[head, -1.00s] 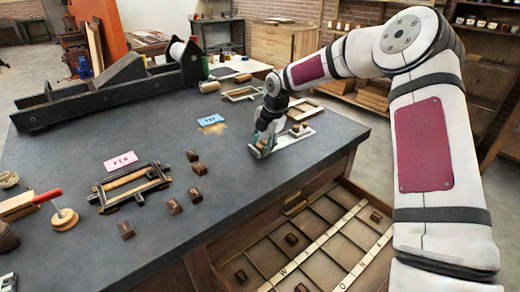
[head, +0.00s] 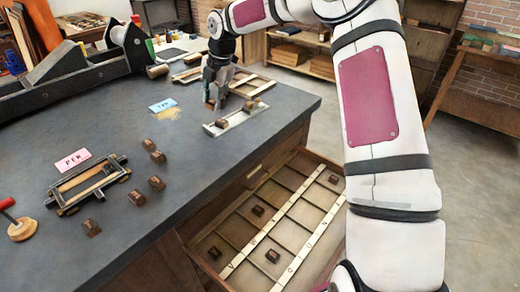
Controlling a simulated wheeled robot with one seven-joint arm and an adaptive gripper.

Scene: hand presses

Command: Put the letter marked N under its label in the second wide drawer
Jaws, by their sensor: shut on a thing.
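My gripper (head: 212,103) points down over the left end of a pale tray (head: 262,105) on the bench. It is shut on a small brown block, mostly hidden by the fingers; its letter cannot be read. Two brown blocks sit on the tray, one near its front (head: 222,123) and one further right (head: 248,106). Below the bench edge, a wide drawer (head: 190,262) stands open, divided into compartments with pale label strips (head: 262,247). The letters on the strips are small and hard to read. Several brown blocks lie in the drawer, one of them in a middle compartment (head: 257,211).
Several loose brown blocks (head: 156,183) lie on the bench beside a dark frame (head: 88,185) and a pink card (head: 72,160). A blue card (head: 163,105) lies left of my gripper. A red-handled tool (head: 20,228) is at the left edge. Floor right of the drawer is clear.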

